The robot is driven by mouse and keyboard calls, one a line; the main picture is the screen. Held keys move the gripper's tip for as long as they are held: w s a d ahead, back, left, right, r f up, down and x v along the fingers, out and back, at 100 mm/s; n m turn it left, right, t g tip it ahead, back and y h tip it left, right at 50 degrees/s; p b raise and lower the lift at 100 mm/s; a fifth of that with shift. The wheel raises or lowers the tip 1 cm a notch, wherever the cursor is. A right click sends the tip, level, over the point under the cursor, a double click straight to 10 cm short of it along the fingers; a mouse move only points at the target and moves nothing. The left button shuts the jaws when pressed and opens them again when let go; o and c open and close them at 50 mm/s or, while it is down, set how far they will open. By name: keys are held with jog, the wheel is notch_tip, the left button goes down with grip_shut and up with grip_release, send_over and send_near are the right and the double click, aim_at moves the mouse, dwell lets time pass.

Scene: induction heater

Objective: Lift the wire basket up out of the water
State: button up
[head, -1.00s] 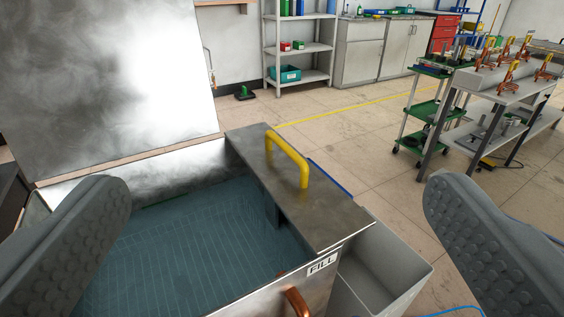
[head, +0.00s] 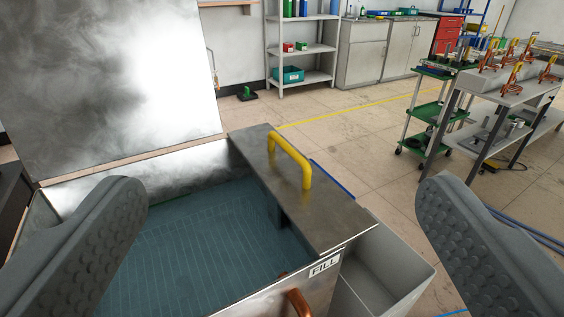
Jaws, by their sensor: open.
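A metal tank (head: 190,148) stands in front of me, with bluish water (head: 205,245) in it. Thin pale grid lines under the water look like the wire basket (head: 190,260); most of its form is blurred by the water. A yellow handle (head: 291,160) arches up from a flat metal plate (head: 325,218) across the right side of the tank. My gripper (head: 282,210) is open, its grey padded fingers wide apart on the left and right of the picture. The handle lies between them in the picture, farther off, and neither finger touches it.
The tank's tall metal lid (head: 110,75) stands raised at the back left. A grey bin (head: 385,265) is against the tank's right side, and a copper pipe (head: 298,302) is at its front. A green cart (head: 425,110) and workbench (head: 500,90) stand farther right, beyond open floor.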

jog(key=shift+w+r, duration=0.1)
jog(key=shift+w, duration=0.1)
jog(key=c, duration=0.3)
jog(key=shift+w+r+g, duration=0.2)
jog(key=shift+w+g, duration=0.3)
jog(key=shift+w, duration=0.7)
jog(key=c, duration=0.8)
jog(key=w+n+g, duration=0.2)
jog(key=w+g, duration=0.2)
jog(key=w, duration=0.6)
jog(key=shift+w+d+r+n, duration=0.15)
jog(key=shift+d+r+n, duration=0.15)
jog(key=shift+r, duration=0.1)
jog(key=n+g, duration=0.4)
jog(key=g, duration=0.3)
send_over(288, 146)
jog(key=s, duration=0.8)
notch_tip(288, 146, down, 3)
jog(key=x, duration=1.7)
jog(key=shift+s+f, duration=0.25)
jog(key=shift+f, duration=0.2)
grip_shut()
